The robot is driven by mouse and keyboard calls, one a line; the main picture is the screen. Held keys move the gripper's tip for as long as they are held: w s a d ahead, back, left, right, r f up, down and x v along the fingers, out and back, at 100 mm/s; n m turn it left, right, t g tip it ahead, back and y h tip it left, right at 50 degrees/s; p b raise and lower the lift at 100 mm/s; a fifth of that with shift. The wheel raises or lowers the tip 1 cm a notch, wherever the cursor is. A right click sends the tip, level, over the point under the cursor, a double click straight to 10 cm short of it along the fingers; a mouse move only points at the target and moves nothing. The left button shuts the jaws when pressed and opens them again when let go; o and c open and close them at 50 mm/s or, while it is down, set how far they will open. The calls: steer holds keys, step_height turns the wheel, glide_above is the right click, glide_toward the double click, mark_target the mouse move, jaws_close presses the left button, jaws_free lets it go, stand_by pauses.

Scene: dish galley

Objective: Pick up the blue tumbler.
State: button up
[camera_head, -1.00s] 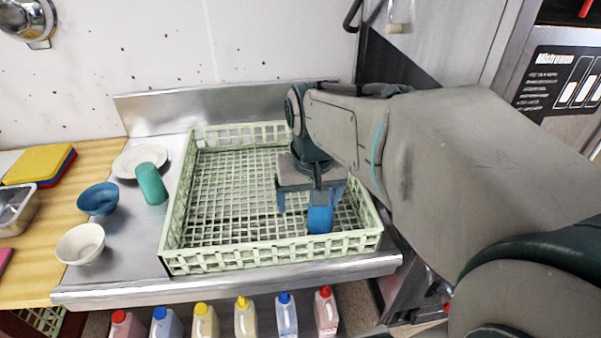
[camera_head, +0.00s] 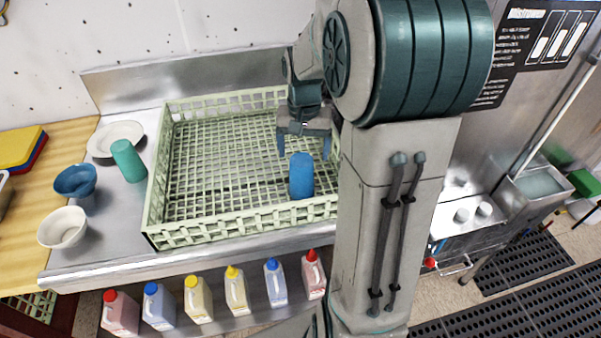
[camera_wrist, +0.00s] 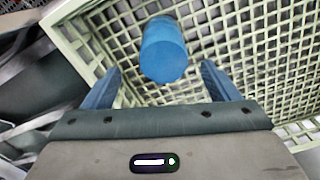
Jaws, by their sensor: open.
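The blue tumbler (camera_head: 301,176) stands in the right front part of the pale green dish rack (camera_head: 158,190). In the wrist view the blue tumbler (camera_wrist: 163,50) is ahead of the fingers, roughly centred between them. My gripper (camera_head: 304,150) is open, just behind and above the tumbler in the head view. In the wrist view my gripper (camera_wrist: 166,85) shows its two blue fingers apart with nothing clearly held between them. Whether a finger touches the tumbler cannot be told.
A teal tumbler (camera_head: 128,160), a white plate (camera_head: 115,137), a blue bowl (camera_head: 76,180) and a white bowl (camera_head: 62,227) are on the steel counter left of the rack. Several bottles (camera_head: 198,300) line the shelf below. The rack's walls surround the tumbler.

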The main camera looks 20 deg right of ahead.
mark_target(302, 159)
steer(key=shift+a+f+p, duration=0.15)
steer(key=shift+f+p, duration=0.1)
steer(key=shift+f, duration=1.25)
steer(key=shift+a+f+p, duration=0.1)
steer(key=shift+f+p, duration=0.15)
steer(key=shift+f, duration=1.25)
steer(key=c, duration=1.1)
